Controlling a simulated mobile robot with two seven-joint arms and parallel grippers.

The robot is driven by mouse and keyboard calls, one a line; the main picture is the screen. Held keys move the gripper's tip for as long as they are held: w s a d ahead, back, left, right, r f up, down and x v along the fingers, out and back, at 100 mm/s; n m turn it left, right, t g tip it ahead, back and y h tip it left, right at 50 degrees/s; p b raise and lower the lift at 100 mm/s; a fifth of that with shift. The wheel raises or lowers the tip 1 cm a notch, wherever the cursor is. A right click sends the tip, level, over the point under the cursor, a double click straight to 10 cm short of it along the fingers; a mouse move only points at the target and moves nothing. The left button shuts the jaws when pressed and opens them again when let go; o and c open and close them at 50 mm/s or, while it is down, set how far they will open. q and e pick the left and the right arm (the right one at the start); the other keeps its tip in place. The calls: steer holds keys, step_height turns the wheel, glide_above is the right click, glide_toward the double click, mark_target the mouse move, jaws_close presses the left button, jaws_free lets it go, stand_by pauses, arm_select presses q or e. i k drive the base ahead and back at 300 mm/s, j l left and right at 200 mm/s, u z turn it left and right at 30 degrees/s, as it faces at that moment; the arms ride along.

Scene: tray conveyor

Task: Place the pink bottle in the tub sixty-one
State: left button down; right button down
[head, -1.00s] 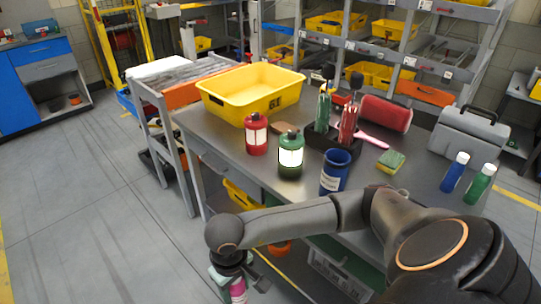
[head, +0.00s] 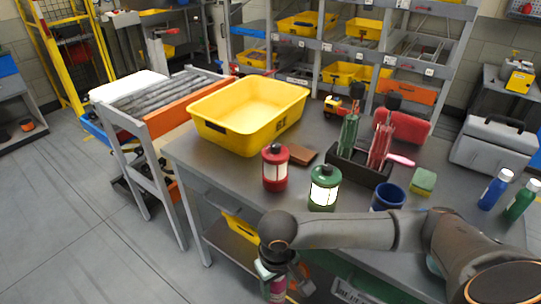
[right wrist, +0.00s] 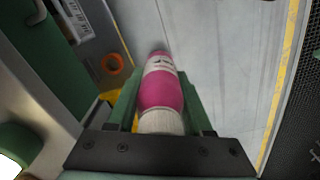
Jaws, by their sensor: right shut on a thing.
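The pink bottle (right wrist: 161,88) with a white cap is held between the fingers of my right gripper (right wrist: 161,110) in the right wrist view. In the head view the right gripper (head: 285,280) hangs low in front of the table edge, with part of the bottle (head: 278,290) showing at the bottom. The yellow tub (head: 220,135) marked 61 stands empty on the table, up and left of the gripper and apart from it. My left gripper is not in view.
A roller conveyor (head: 165,100) stands left of the tub. The floor at left is clear.

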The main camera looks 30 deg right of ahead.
mark_target(252, 112)
steer(key=i+j+z, duration=0.95)
steer(key=j, duration=0.3)
